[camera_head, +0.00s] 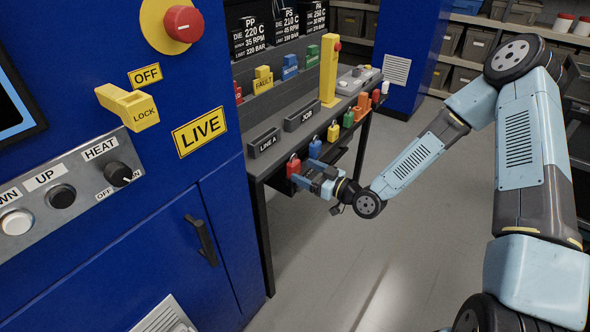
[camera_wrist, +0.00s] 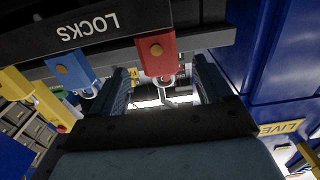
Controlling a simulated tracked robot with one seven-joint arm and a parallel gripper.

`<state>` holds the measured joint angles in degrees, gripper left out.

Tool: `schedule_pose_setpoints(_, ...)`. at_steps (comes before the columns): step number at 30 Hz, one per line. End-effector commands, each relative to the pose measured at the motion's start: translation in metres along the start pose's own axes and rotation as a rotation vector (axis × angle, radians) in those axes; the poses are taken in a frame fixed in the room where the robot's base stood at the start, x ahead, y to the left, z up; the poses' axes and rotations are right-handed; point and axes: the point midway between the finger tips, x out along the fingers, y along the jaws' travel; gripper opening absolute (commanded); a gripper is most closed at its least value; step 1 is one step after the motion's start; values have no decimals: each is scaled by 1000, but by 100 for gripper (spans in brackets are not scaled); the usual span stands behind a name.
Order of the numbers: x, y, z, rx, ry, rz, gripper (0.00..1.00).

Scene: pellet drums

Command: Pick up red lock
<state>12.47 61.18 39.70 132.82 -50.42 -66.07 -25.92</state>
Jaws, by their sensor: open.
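The red lock (camera_head: 293,167) hangs by its shackle at the near end of a row of locks on the bench front. In the wrist view, which is turned over, the red lock (camera_wrist: 157,55) is just ahead of and between the two finger tips. My gripper (camera_head: 312,181) is open and lies close to the red lock; in the wrist view its fingers (camera_wrist: 162,72) stand apart on either side. I cannot tell whether a finger touches it. A blue lock (camera_wrist: 72,70) hangs just outside one finger; it also shows in the head view (camera_head: 315,148).
A yellow lock (camera_head: 333,132) and several more locks hang further along the bench edge. The blue cabinet (camera_head: 235,245) with its yellow LOCK handle (camera_head: 130,107) stands close on the left. Grey floor (camera_head: 340,255) lies clear below my arm.

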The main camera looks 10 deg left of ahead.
Motion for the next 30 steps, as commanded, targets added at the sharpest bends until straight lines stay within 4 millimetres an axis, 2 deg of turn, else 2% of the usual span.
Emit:
schedule_pose_setpoints(5, 12, 0, 3, 0, 1, 0, 79)
schedule_pose_setpoints(13, 47, -1, 7, 0, 1, 0, 79)
schedule_pose_setpoints(21, 52, -1, 7, 0, 0, 0, 79)
schedule_pose_setpoints(23, 52, -1, 7, 0, 0, 0, 75)
schedule_pose_setpoints(30, 51, 0, 7, 0, 0, 1, 52)
